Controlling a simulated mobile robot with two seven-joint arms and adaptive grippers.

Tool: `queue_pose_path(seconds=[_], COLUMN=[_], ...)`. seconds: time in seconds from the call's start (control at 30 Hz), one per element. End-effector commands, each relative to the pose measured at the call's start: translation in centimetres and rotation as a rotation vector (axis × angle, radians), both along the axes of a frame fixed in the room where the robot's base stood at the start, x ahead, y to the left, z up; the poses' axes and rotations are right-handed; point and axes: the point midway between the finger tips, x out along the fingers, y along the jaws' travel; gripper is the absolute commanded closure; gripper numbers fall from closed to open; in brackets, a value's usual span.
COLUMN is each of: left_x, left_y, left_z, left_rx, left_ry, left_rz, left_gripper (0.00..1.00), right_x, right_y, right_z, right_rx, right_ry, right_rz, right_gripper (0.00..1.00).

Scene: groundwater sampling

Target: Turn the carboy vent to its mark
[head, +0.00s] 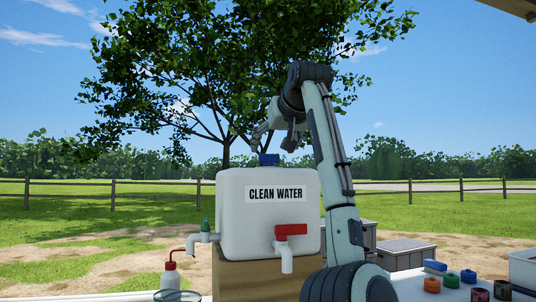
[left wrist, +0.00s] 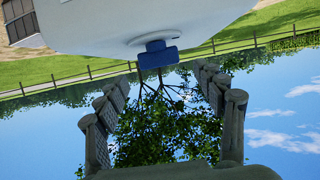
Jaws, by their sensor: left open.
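The carboy (head: 236,220) is a white tank labelled CLEAN WATER, standing upright on a wooden block. Its blue vent (head: 268,159) sits on top. My left gripper (head: 273,139) is open and empty, just above the vent and apart from it. In the left wrist view, which is upside down, the blue vent (left wrist: 158,58) lies ahead, roughly between the lines of the two spread fingers. The carboy (left wrist: 130,22) fills the top of that view. I cannot make out a mark by the vent. My right gripper is not in view.
A red-handled tap (head: 290,232) and a green-topped side spout (head: 205,228) stick out from the carboy. A red-capped bottle (head: 170,278) stands at lower left. Small coloured caps (head: 468,277) lie on the white table at right. Grey boxes (head: 403,247) stand behind.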

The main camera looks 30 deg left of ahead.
Motion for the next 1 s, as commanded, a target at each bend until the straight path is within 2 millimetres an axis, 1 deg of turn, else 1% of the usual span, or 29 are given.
queue_pose_path(seconds=[0.03, 0.1, 0.3, 0.43, 0.67, 1.0], left_x=[0.5, 1.2, 2.6, 3.0, 3.0, 3.0], left_y=[0.7, 1.5, 3.2, 3.5, 3.6, 3.5], left_z=[-0.3, -0.7, -1.6, -1.9, -1.9, -1.9], left_rx=[0.000, -0.001, -0.001, 0.000, 0.000, 0.000], left_ry=[0.002, 0.001, 0.000, -0.001, -0.001, -0.002], left_rz=[0.001, 0.001, 0.001, 0.000, 0.000, 0.001], left_gripper=[0.31, 0.31, 0.31, 0.31, 0.31, 0.73], right_x=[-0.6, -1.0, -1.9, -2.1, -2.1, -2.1], right_y=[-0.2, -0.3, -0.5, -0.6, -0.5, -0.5], right_z=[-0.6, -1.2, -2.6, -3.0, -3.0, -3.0], right_rx=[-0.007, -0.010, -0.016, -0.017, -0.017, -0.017], right_ry=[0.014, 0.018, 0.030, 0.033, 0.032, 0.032], right_rz=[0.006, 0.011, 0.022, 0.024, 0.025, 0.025], right_gripper=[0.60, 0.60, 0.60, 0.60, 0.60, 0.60])
